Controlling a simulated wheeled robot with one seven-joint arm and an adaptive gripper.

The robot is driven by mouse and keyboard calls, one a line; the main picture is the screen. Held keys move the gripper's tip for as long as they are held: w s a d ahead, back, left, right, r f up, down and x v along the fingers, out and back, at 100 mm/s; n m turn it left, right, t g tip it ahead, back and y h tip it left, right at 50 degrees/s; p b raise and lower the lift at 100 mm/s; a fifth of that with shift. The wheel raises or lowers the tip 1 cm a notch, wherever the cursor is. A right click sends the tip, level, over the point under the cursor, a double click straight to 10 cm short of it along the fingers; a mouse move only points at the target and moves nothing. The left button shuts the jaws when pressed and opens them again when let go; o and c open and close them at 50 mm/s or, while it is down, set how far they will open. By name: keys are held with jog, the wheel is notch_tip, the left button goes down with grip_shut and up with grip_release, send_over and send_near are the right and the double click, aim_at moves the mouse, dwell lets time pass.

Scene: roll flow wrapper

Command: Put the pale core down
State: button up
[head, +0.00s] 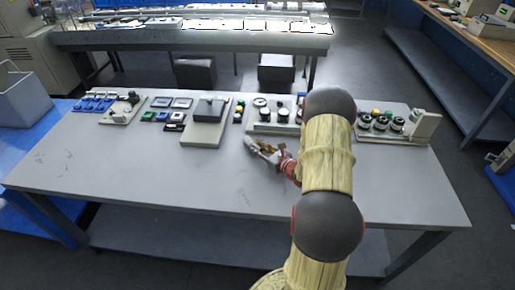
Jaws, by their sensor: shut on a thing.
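My gripper (259,149) is low over the grey table (150,180), a little in front of the row of equipment and left of my arm. It is shut on a small pale thing (250,142) at its tips, which I take for the pale core. The core is small in this view and partly covered by the fingers. I cannot tell whether it touches the table top or hangs just above it.
A base with black round parts (397,125) stands right. The table's front left is clear.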

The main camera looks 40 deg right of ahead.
jog(key=shift+f, duration=0.2)
jog(key=o, duration=1)
jog(key=shift+c, duration=0.2)
jog(key=shift+r, duration=0.2)
